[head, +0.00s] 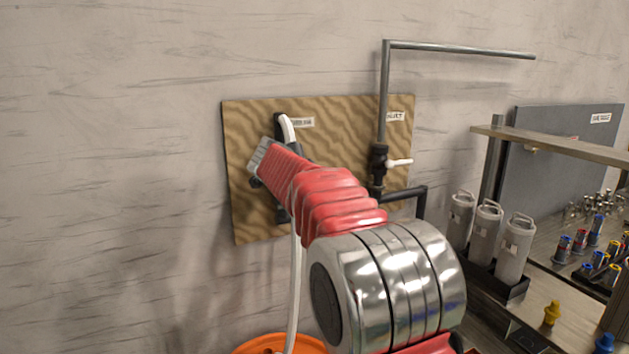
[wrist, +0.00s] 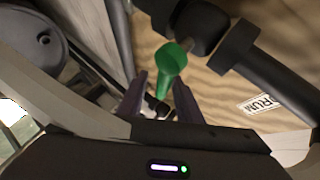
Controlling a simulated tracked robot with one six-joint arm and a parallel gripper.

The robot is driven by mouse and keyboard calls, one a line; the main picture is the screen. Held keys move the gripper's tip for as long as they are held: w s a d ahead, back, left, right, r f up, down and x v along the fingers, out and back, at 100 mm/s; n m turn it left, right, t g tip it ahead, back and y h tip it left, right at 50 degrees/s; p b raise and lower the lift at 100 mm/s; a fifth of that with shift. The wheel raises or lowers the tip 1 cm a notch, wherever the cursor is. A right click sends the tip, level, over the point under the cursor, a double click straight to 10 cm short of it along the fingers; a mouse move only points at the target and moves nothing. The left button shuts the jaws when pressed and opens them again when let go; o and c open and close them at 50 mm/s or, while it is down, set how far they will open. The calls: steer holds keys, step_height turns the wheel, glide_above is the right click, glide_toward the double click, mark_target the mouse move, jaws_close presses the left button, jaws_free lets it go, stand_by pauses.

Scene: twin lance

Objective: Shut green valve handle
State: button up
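The green valve handle (wrist: 171,60) shows in the wrist view, attached to a dark pipe fitting (wrist: 200,27) in front of the wooden board. My gripper (wrist: 160,80) is open, with its two purple fingers on either side of the handle's narrow end. A gap seems to show beside the handle, so I cannot tell that either finger touches it. In the head view my red arm reaches to the left part of the wooden board (head: 243,215) and hides the green handle and most of the gripper.
A second valve with a white handle (head: 400,162) sits on a pipe at the board's right. A pale hose (head: 294,285) hangs toward an orange bucket (head: 262,345). Grey canisters (head: 486,232) and a shelf (head: 555,143) stand at right. The wall at left is clear.

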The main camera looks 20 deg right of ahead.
steer(key=v, duration=1)
steer(key=shift+s, duration=0.25)
steer(key=shift+a, duration=0.15)
